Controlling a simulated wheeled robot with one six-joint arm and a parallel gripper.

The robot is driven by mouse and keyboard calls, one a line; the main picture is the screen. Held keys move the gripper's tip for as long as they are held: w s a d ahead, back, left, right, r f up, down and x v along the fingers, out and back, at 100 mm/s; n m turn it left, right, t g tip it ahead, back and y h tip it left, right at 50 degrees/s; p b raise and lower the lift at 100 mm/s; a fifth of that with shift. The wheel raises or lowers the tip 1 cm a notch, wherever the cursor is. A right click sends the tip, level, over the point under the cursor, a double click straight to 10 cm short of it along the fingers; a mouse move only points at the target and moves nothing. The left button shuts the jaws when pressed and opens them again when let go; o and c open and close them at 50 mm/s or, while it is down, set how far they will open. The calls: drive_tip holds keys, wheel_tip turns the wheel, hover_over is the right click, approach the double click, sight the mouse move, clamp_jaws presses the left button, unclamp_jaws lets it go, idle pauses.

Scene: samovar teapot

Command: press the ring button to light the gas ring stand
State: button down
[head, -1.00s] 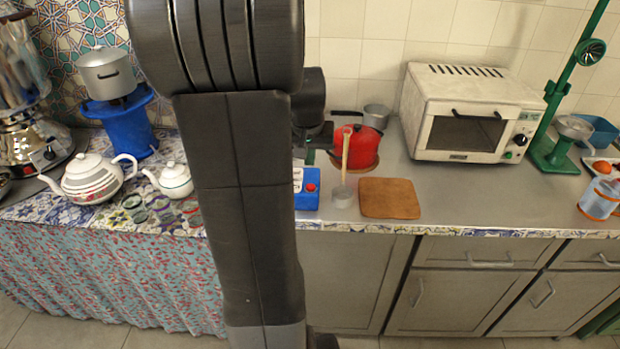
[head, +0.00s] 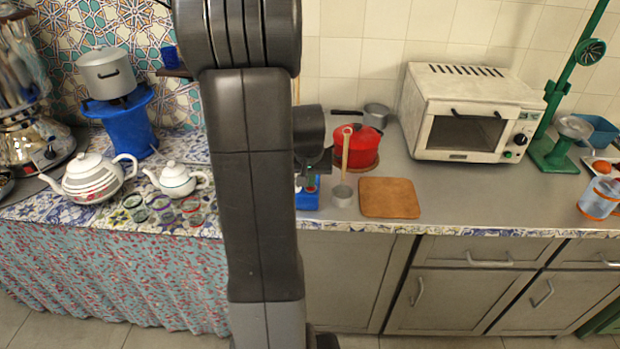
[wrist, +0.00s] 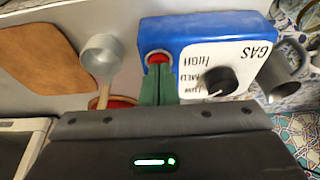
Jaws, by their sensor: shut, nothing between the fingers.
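The blue control box (wrist: 195,35) fills the upper middle of the wrist view, with a white panel marked GAS (wrist: 230,62), a black knob (wrist: 219,81) and a red button (wrist: 156,58). My gripper (wrist: 158,68) is shut, its green fingertips at the red button's edge; I cannot tell whether they touch or press it. In the head view my gripper (head: 309,170) is over the blue box (head: 307,201), hiding much of it. A blue stand (head: 122,118) at the left holds a lidded grey pot (head: 106,74); no flame shows there.
A small metal ladle cup (head: 342,195), a wooden board (head: 389,197) and a red pot (head: 362,148) are right of the box. A white toaster oven (head: 470,112) stands farther right. Teapots (head: 92,180) and small glasses (head: 160,208) are at the left.

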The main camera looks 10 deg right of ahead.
sight(310, 190)
drive_tip(key=shift+f+b, duration=0.65)
drive_tip(key=shift+f, duration=0.1)
drive_tip(key=shift+s+f, duration=0.25)
drive_tip(key=shift+f, duration=0.1)
drive_tip(key=shift+r, duration=0.4)
wheel_tip(310, 190, up, 4)
drive_tip(key=p, duration=0.3)
drive_tip(key=shift+w+r, duration=0.15)
drive_tip(key=shift+r, duration=0.1)
drive_tip(key=v, duration=0.9)
drive_tip(key=shift+r+b, duration=0.3)
drive_tip(key=shift+b, duration=0.1)
drive_tip(key=shift+a, duration=0.1)
